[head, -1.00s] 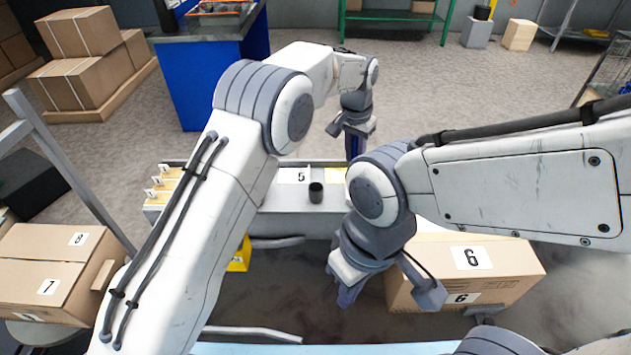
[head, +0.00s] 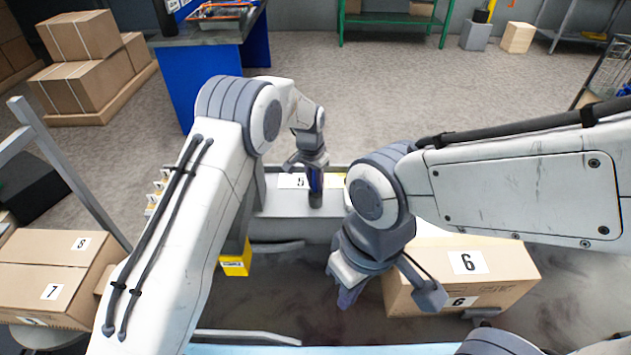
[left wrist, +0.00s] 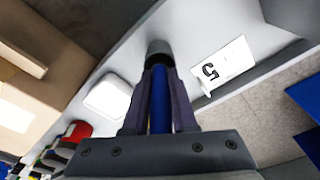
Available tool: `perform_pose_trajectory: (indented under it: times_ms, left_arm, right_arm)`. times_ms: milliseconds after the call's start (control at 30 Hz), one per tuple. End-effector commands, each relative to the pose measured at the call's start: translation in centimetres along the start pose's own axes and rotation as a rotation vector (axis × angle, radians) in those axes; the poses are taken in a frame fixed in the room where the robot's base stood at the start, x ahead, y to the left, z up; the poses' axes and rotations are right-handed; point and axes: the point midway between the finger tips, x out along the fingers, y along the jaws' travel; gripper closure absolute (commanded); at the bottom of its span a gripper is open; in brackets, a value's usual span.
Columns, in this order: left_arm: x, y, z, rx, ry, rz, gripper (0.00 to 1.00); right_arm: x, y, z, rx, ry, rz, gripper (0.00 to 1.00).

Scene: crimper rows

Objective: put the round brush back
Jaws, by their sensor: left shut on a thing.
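My left gripper (head: 315,170) is shut on the round brush, whose blue handle (head: 316,181) shows below the fingers. In the left wrist view the blue handle (left wrist: 160,100) runs between the two fingers. My right gripper (head: 390,295) is open and empty in front of box 6.
A card marked 5 (head: 293,181) lies on the shelf (head: 280,205) left of the cup. A yellow bin (head: 236,263) sits below my left arm. A white item (left wrist: 108,97) is near the brush.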

Motion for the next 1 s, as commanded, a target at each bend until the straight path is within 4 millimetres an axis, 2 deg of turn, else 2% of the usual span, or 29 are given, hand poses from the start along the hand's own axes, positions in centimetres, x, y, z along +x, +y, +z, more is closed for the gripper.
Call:
perform_pose_trajectory:
  times_ms: [333, 367, 400, 433, 767, 867, 1000]
  left_arm:
    - [0.5, 0.0, 0.0, 0.000, 0.001, 0.000, 1.00]
    - [0.5, 0.0, 0.0, 0.000, 0.001, 0.000, 0.71]
    - [0.4, 0.0, 0.0, 0.000, 0.002, 0.000, 0.55]
    - [0.4, 0.0, 0.0, 0.000, 0.001, 0.000, 0.45]
    - [0.2, 0.0, 0.0, 0.000, 0.002, 0.000, 0.45]
    - [-0.5, 0.0, -0.1, 0.000, 0.004, -0.001, 0.45]
    - [-2.8, 0.0, -0.1, -0.001, 0.006, -0.002, 0.45]
  right_arm:
    - [0.2, 0.0, 0.0, 0.000, 0.000, 0.000, 1.00]
    - [0.2, 0.0, 0.0, 0.000, 0.000, 0.000, 1.00]
    - [0.1, 0.0, 0.0, 0.000, 0.000, 0.000, 1.00]
    - [0.1, 0.0, 0.0, 0.000, 0.000, 0.000, 1.00]
    - [0.0, 0.0, 0.0, 0.000, 0.000, 0.000, 1.00]
    - [0.1, 0.0, 0.0, 0.000, 0.000, 0.000, 1.00]
    - [0.3, 0.0, 0.0, 0.000, 0.000, 0.000, 1.00]
